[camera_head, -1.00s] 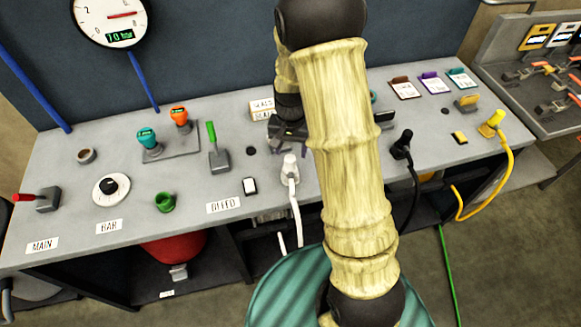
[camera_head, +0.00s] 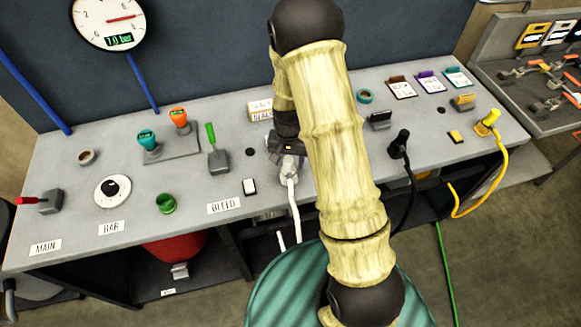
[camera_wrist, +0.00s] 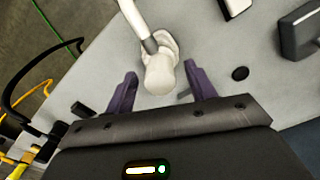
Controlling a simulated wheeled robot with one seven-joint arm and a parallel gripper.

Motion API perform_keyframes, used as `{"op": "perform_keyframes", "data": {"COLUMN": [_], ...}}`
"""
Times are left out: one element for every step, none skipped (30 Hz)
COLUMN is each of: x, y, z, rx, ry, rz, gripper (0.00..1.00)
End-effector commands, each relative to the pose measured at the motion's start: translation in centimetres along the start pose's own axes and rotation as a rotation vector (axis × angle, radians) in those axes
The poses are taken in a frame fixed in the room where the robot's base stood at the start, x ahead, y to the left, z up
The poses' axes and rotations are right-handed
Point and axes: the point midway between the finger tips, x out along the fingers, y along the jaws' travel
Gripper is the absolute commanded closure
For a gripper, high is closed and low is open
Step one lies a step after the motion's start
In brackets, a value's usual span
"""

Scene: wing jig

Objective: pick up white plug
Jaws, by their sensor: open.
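The white plug (camera_wrist: 160,75) stands on the grey bench, with its white cable leading off from its side. In the wrist view it lies between the two purple fingers of my gripper (camera_wrist: 160,90), with a gap on each side. My gripper is open and holds nothing. In the head view my gripper (camera_head: 288,160) is at the plug, and the plug's top is partly hidden behind it. The white cable (camera_head: 294,205) hangs over the bench's front edge.
A black plug (camera_head: 400,143) and a yellow plug (camera_head: 488,121) with cables stand to the right. A box of seals (camera_head: 261,110) sits behind.

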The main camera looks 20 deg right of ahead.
Motion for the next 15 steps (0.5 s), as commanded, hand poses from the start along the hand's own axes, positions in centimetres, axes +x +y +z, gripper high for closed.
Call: {"op": "perform_keyframes", "data": {"x": [0.0, 0.0, 0.0, -0.01, -0.01, -0.01, -0.02, -0.02, -0.02, -0.03, -0.03, -0.03, -0.03, -0.03, -0.03], "y": [-0.07, -0.07, -0.06, -0.04, -0.01, 0.04, 0.07, 0.11, 0.16, 0.2, 0.23, 0.27, 0.29, 0.31, 0.33], "z": [0.02, 0.02, 0.02, 0.01, 0.0, -0.02, -0.04, -0.06, -0.08, -0.1, -0.12, -0.13, -0.14, -0.15, -0.16], "rx": [-0.001, -0.001, -0.001, -0.001, 0.0, 0.001, 0.002, 0.003, 0.004, 0.005, 0.006, 0.006, 0.007, 0.007, 0.008], "ry": [0.0, 0.0, 0.0, 0.0, 0.0, 0.0, 0.0, 0.0, 0.0, 0.0, 0.0, 0.0, 0.0, 0.0, 0.0], "rz": [0.0, 0.0, 0.0, 0.0, 0.0, 0.0, 0.0, 0.0, 0.0, 0.0, 0.0, 0.0, 0.0, 0.0, 0.0], "gripper": [0.45, 0.45, 0.45, 0.45, 0.45, 0.45, 0.45, 0.45, 0.45, 0.45, 0.45, 0.47, 0.53, 0.58, 0.66]}}
